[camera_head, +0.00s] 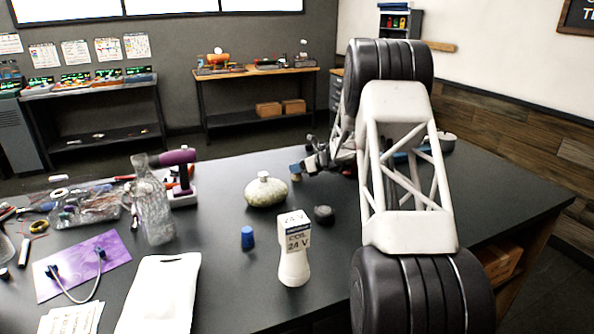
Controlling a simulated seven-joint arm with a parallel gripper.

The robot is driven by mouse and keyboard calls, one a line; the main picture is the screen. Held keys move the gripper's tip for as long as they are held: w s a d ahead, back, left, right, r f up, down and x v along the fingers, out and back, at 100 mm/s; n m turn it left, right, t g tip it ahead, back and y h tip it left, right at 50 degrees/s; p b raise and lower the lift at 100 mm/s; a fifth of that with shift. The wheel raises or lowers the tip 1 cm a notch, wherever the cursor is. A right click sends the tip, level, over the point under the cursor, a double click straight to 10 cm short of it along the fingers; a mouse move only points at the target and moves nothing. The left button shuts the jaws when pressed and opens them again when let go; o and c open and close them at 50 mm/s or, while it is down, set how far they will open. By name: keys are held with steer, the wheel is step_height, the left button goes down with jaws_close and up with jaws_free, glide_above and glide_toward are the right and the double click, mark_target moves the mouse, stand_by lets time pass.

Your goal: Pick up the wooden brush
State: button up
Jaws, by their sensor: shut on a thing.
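My gripper (312,166) is at the middle of the dark table, near its far side. It is small in the view and partly hidden by my own arm. It is shut on a small tan and blue piece (295,170), which looks like an end of the wooden brush. The rest of that piece is hidden at the jaws. I cannot tell whether it touches the table.
A round stone-like flask (265,190), a dark round knob (324,214), a blue cap (247,238) and a white 24 V coil bottle (294,250) stand nearby. A glass bottle (152,205) and white board (160,295) are left.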

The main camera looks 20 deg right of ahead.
step_height(320, 180, up, 18)
stand_by(0.6)
